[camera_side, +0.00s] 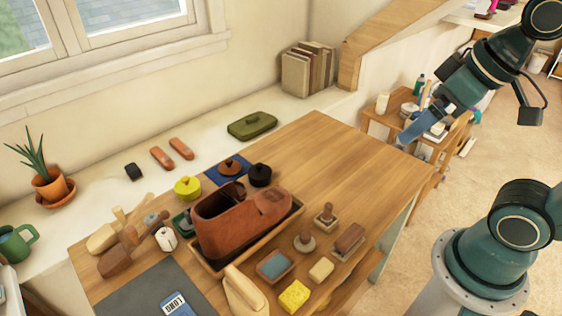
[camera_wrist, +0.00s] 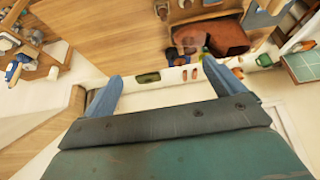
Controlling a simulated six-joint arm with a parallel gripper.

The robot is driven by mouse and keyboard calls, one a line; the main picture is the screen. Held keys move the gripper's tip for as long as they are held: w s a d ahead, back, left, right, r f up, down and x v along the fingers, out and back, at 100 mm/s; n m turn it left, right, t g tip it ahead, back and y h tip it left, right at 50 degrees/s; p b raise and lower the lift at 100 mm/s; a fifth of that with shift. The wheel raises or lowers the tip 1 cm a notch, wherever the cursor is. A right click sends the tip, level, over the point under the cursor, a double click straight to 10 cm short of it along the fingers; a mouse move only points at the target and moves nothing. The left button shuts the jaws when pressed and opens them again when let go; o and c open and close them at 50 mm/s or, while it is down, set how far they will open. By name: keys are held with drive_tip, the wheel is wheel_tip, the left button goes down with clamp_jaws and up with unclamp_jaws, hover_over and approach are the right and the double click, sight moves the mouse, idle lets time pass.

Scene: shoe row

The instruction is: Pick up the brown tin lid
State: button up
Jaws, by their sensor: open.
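The brown tin lid (camera_side: 232,168) is a small round lid with a knob. It lies on a dark blue cloth at the back of the wooden table, behind the large brown shoe. A yellow lid sits to its left and a black one to its right. My gripper (camera_side: 405,140) is open and empty, high beyond the table's right edge and far from the lid. In the wrist view the two blue fingers of my gripper (camera_wrist: 163,82) are spread apart with nothing between them. Small round things by the shoe there are too small to tell apart.
The brown shoe (camera_side: 245,222) stands in a wooden tray, close in front of the lid. The yellow lid (camera_side: 187,187) and black lid (camera_side: 260,175) flank the cloth. Brushes, sponges and stamps lie around the tray. The table's right half (camera_side: 320,155) is clear.

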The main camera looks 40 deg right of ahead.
drive_tip(key=w+a+r+n, duration=0.1)
drive_tip(key=w+r+n, duration=0.15)
drive_tip(key=w, duration=0.95)
drive_tip(key=n+g+y, duration=0.2)
drive_tip(key=n+y, duration=0.1)
drive_tip(key=n, duration=0.3)
hover_over(229, 160)
drive_tip(key=s+d, duration=0.3)
drive_tip(key=s, duration=0.1)
wheel_tip(229, 160, down, 25)
drive_tip(key=shift+r, duration=0.2)
drive_tip(key=shift+w+f, duration=0.1)
drive_tip(key=shift+x, duration=4.15)
drive_tip(key=shift+f, duration=0.15)
drive_tip(key=shift+x, duration=2.45)
